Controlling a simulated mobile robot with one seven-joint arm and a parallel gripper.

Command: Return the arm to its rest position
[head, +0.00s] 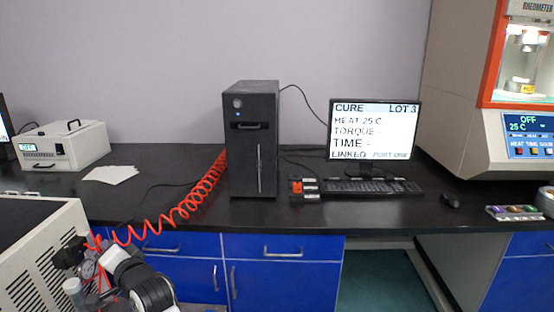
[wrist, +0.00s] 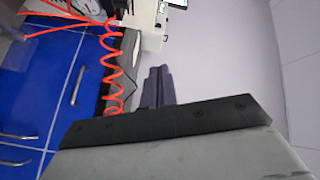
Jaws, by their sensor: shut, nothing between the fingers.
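My arm (head: 145,285) shows at the lower left of the head view as white and black links, in front of the bench and low beside a white vented cabinet. My gripper (wrist: 158,70) shows in the wrist view as two dark grey fingers together, with nothing between them. The gripper's fingers cannot be made out in the head view. The wrist view is turned on its side, with blue drawers at left and grey wall behind the fingers.
A red coiled hose (head: 185,205) runs from the white vented cabinet (head: 40,250) up past the black computer tower (head: 253,140). The bench (head: 330,212) also bears a monitor (head: 374,128), keyboard (head: 370,187), white box (head: 65,145) and the rheometer (head: 470,110). Wall space above the bench is clear.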

